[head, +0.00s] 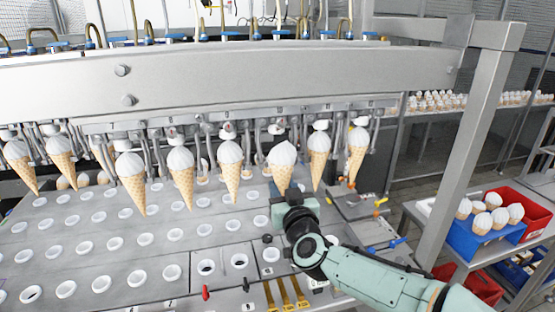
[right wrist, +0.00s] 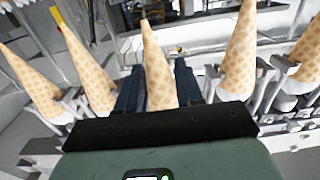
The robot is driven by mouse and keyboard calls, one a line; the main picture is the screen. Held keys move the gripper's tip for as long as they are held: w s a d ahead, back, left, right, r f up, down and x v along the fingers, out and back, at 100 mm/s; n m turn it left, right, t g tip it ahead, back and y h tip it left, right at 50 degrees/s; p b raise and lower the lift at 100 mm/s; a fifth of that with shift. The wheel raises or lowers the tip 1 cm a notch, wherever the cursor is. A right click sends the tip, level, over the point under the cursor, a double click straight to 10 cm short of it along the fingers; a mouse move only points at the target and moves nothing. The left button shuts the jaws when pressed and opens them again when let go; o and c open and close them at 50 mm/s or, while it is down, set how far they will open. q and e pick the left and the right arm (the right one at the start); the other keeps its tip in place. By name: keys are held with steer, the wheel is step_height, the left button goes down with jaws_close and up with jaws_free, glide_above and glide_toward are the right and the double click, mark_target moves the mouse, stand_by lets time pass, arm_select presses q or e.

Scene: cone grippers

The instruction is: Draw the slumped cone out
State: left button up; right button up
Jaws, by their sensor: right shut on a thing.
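A row of wafer cones with white tops hangs from the machine's holders. My right gripper (head: 290,197) is at one cone (head: 282,170), right of the row's middle, whose white top looks wide and a little uneven. In the right wrist view this cone (right wrist: 157,62) stands between the two dark fingers of my right gripper (right wrist: 160,82), which are shut on it. In that view the cones show tip upward. The fingertips are largely hidden in the head view. Neighbouring cones (head: 231,170) (head: 319,160) hang on both sides, apart from my gripper. My left gripper is not in view.
A grey plate (head: 120,225) with rows of white-rimmed holes lies below the cones. A broad steel beam (head: 200,85) runs above them. On the right stand a steel post (head: 475,130), a blue bin (head: 475,240) with cones and a red bin (head: 530,210).

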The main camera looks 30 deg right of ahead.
steer(key=shift+v, duration=1.65)
